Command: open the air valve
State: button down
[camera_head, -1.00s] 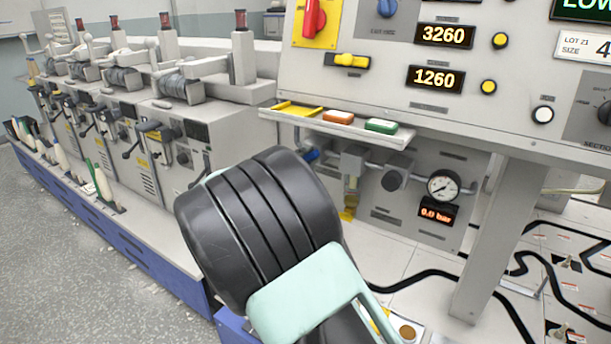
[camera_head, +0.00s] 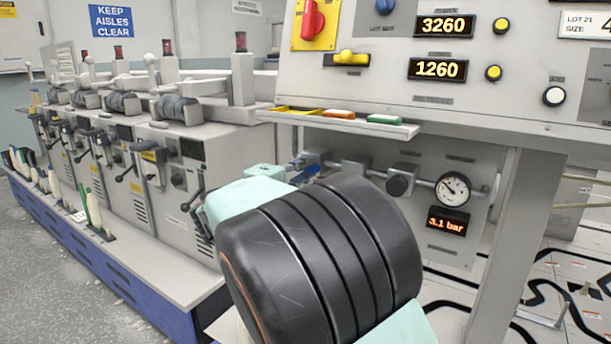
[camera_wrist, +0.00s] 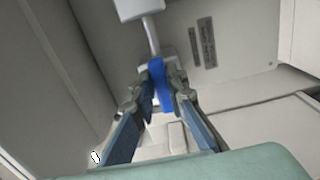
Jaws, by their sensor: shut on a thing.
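The air valve's blue lever (camera_wrist: 158,82) is in the wrist view, standing between the two fingers of my gripper (camera_wrist: 160,98), which is shut on it. A light grey pipe (camera_wrist: 151,38) runs up from the lever to a pale block. In the head view only a small blue piece of the lever (camera_head: 297,163) shows at the left end of the pipe line, beside my mint-green wrist part.
A shelf with yellow, orange and green pieces (camera_head: 340,122) juts out above the valve. A row of winding machines (camera_head: 170,165) stands to the left. A panel leg (camera_head: 505,240) stands at the right.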

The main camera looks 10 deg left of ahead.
dwell(0.3)
jog(key=c, duration=1.9)
grip_release()
jog(key=shift+c, duration=0.2)
jog(key=shift+s+a, duration=0.1)
jog(key=v, duration=1.1)
jog(key=shift+s, duration=0.4)
jog(key=shift+a, duration=0.1)
